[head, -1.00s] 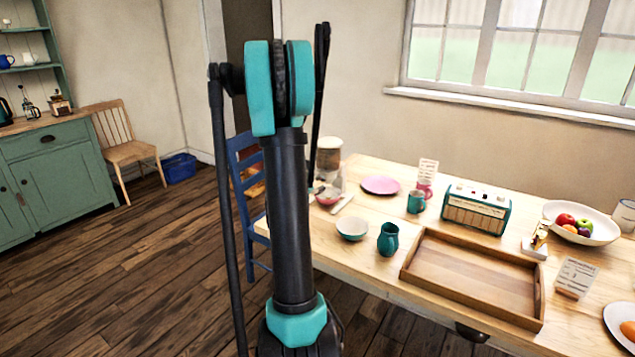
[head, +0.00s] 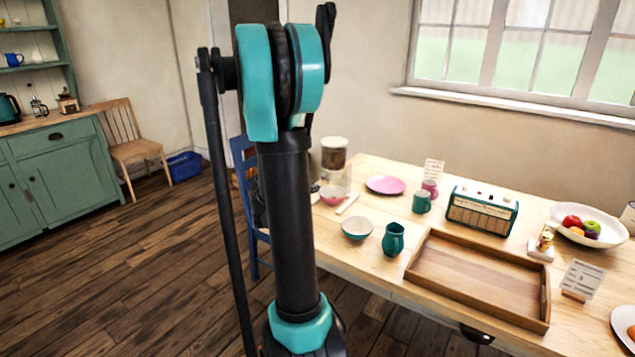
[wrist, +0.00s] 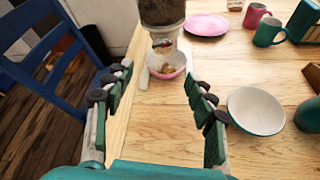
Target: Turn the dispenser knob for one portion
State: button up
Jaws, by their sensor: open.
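The dispenser (head: 333,155) stands at the far left end of the table, with a white lid and a clear body holding something brown.
A teal-and-white bowl (wrist: 256,110) stands right of my right finger. A blue chair (wrist: 55,50) is close on the left. Behind are a pink plate (head: 386,185) and a teal mug (head: 421,202). A teal jug (head: 393,239) and wooden tray (head: 480,275) stand nearer.

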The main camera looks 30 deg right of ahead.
aim_at(325, 178)
jog(key=a+r+n+g, duration=0.1)
jog(key=a+r+n, duration=0.1)
jog(key=a, duration=0.2)
jog(key=shift+h, duration=0.4)
jog(key=x, duration=1.7)
jog(key=shift+s+d+f, duration=0.15)
jog(key=shift+s+d, duration=0.2)
jog(key=shift+c, duration=0.6)
jog(key=c, duration=1)
jog(key=shift+s+m+t+y, duration=0.15)
jog(key=shift+m+t+y, duration=0.15)
jog(key=shift+m+t, duration=0.5)
jog(key=shift+c, duration=0.2)
jog(key=o, duration=1.2)
jog(key=shift+c, duration=0.2)
jog(key=shift+a, duration=0.1)
